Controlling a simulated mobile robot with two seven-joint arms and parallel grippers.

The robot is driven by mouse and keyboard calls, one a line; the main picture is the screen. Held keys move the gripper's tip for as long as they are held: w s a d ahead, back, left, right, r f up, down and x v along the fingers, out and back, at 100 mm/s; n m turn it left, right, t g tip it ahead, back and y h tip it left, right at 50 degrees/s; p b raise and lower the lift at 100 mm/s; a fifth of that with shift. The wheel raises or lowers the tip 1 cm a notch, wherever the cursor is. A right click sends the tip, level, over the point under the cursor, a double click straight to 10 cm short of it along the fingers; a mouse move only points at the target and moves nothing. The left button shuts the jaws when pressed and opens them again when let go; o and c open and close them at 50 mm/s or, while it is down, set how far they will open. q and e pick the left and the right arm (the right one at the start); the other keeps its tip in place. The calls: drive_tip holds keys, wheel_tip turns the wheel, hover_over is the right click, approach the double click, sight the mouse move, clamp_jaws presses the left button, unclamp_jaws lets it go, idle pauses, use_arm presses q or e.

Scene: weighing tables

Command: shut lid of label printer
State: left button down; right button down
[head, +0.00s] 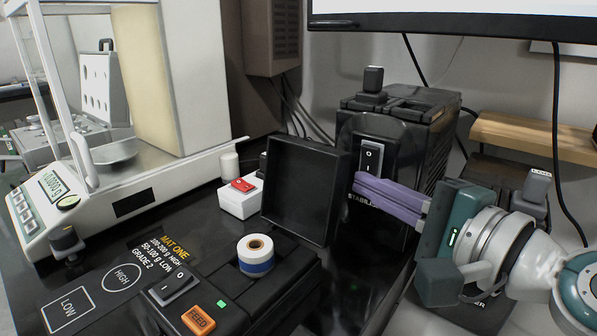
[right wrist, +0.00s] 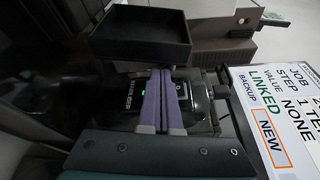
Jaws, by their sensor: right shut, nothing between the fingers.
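The label printer (head: 268,290) is a black box on the dark bench in the head view, with an orange FEED button (head: 198,320) and a rocker switch. A white and blue label roll (head: 256,254) sits in it. Its lid (head: 298,190), a shallow black tray shape, stands open and nearly upright behind the roll. The lid also shows at the top of the right wrist view (right wrist: 140,42). My right gripper (head: 360,183) is shut and empty, its purple fingers pointing left, to the right of the lid and seemingly apart from it. My left gripper is out of view.
A black stabilizer box (head: 408,130) with a rocker switch stands behind my right gripper. A white box with a red switch (head: 240,197) is left of the lid. A balance (head: 130,190) stands at the left. A monitor (head: 450,22) hangs above.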

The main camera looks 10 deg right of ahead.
drive_tip(key=shift+x, duration=1.35)
drive_tip(key=shift+a+r, duration=0.1)
drive_tip(key=shift+s+a+r+n+t+b, duration=0.25)
drive_tip(key=shift+s+a+n+b, duration=0.1)
drive_tip(key=shift+n, duration=0.25)
drive_tip(key=shift+s+a+r+n+t+b, duration=0.15)
drive_tip(key=shift+s+a+n+t+b, duration=0.15)
drive_tip(key=shift+n, duration=0.3)
drive_tip(key=s+a+f+n+y+b, duration=0.1)
drive_tip(key=s+a+n+y+b, duration=0.1)
drive_tip(key=n, duration=0.4)
drive_tip(key=s+a+f+n+y+b, duration=0.1)
drive_tip(key=s+a+n+y+b, duration=0.1)
drive_tip(key=a+n, duration=0.2)
drive_tip(key=s+a+f+n+y+b, duration=0.2)
drive_tip(key=s+a+n+y+b, duration=0.1)
drive_tip(key=n, duration=0.6)
drive_tip(key=shift+a+n, duration=0.15)
drive_tip(key=shift+n, duration=0.25)
drive_tip(key=shift+s+a+f+n+y+b, duration=0.25)
drive_tip(key=shift+f+n+y+b, duration=0.2)
drive_tip(key=shift+n, duration=0.65)
